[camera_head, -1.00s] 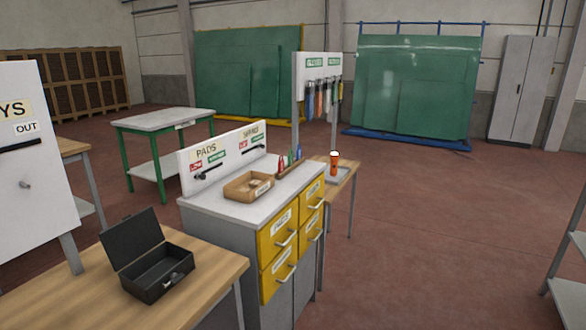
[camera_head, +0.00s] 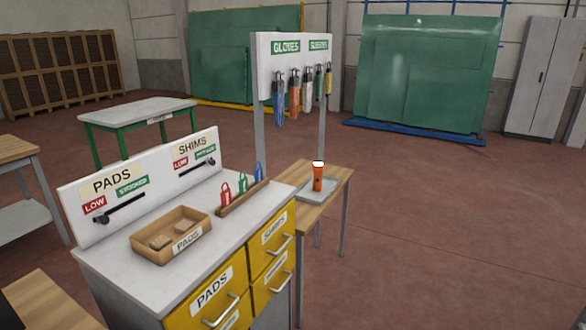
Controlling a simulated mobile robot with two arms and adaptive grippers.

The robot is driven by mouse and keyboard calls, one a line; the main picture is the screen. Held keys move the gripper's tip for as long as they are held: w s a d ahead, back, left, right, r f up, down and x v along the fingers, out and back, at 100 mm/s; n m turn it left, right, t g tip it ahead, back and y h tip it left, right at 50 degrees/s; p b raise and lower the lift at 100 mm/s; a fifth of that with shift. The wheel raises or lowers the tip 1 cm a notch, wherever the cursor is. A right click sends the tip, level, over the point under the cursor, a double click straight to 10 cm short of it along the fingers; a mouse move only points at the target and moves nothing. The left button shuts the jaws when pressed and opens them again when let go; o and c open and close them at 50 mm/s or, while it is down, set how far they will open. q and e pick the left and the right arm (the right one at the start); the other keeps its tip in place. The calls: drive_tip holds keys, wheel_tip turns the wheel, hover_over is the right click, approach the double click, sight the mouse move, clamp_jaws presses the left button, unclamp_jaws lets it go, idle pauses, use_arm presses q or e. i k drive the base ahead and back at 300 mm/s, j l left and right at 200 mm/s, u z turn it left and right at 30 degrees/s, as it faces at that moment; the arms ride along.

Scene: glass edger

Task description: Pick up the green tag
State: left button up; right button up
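A small green tag (camera_head: 243,181) stands upright in a narrow wooden holder (camera_head: 237,201) on the cabinet top. It is between a red tag (camera_head: 226,193) on its left and a blue tag (camera_head: 258,172) on its right. Green label plates reading STOCKED are also on the white board (camera_head: 75,213) behind, one under PADS (camera_head: 132,187) and one under SHIMS (camera_head: 205,151). Neither of my grippers is in view.
The holder's cabinet (camera_head: 115,272) has yellow drawers and a cardboard tray (camera_head: 148,249) on top. To the right, a wooden table (camera_head: 335,180) carries a grey tray (camera_head: 328,187) with an orange flashlight (camera_head: 318,176). A glove rack (camera_head: 264,65) stands behind. Floor at right is clear.

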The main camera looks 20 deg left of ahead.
sight(243, 184)
drive_tip(key=i+u, duration=0.25)
drive_tip(key=i, duration=0.2)
drive_tip(key=i+l+u, duration=0.25)
drive_tip(key=i, duration=0.2)
drive_tip(key=i+l+u, duration=0.25)
drive_tip(key=i, duration=0.15)
drive_tip(key=i+l+u, duration=0.2)
drive_tip(key=u, duration=0.25)
drive_tip(key=i+l+u, duration=0.25)
drive_tip(key=u, duration=0.25)
drive_tip(key=i+l+u, duration=0.2)
drive_tip(key=l+u, duration=0.25)
drive_tip(key=i+l+u, duration=0.15)
drive_tip(key=l+u, duration=0.5)
drive_tip(key=l, duration=0.15)
